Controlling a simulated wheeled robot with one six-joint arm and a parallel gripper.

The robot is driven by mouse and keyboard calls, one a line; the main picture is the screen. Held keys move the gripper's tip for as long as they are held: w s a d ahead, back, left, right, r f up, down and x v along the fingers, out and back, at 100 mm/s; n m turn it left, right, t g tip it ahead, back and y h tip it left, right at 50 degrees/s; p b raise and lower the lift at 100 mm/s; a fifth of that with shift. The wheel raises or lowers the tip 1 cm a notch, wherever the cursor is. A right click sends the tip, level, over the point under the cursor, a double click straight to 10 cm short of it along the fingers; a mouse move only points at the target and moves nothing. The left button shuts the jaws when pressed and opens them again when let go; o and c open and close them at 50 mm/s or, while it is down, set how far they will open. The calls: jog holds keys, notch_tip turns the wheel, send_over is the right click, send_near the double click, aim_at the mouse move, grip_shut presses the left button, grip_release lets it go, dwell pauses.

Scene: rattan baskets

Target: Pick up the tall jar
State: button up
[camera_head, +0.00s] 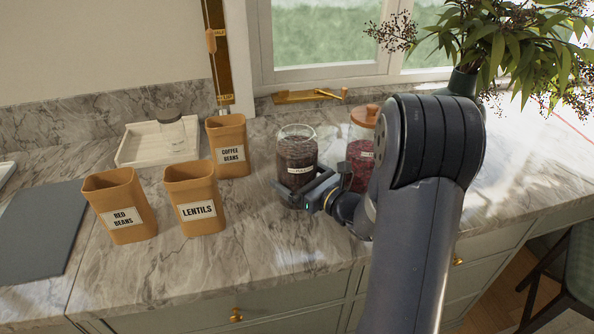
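A tall glass jar (297,150) with dark contents and a small label stands upright on the marble counter, without a visible lid. My gripper (304,190) is at the jar's lower half, reaching in from the right. One finger crosses the front of the jar, and part of the jar's base is hidden behind it. I cannot tell whether the fingers touch the jar or are shut on it. A second glass jar (359,160) with dark red contents and a wooden lid stands to the right, partly hidden by my arm.
Orange containers labelled red beans (121,200), lentils (196,190) and coffee beans (230,135) stand to the left. Behind them a white tray (130,150) holds a small jar (172,133). A plant (510,50) stands at the back right. The counter in front of the glass jar is clear.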

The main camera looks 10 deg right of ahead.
jog(key=shift+c, duration=0.4)
jog(key=c, duration=1.4)
jog(key=shift+r, duration=0.1)
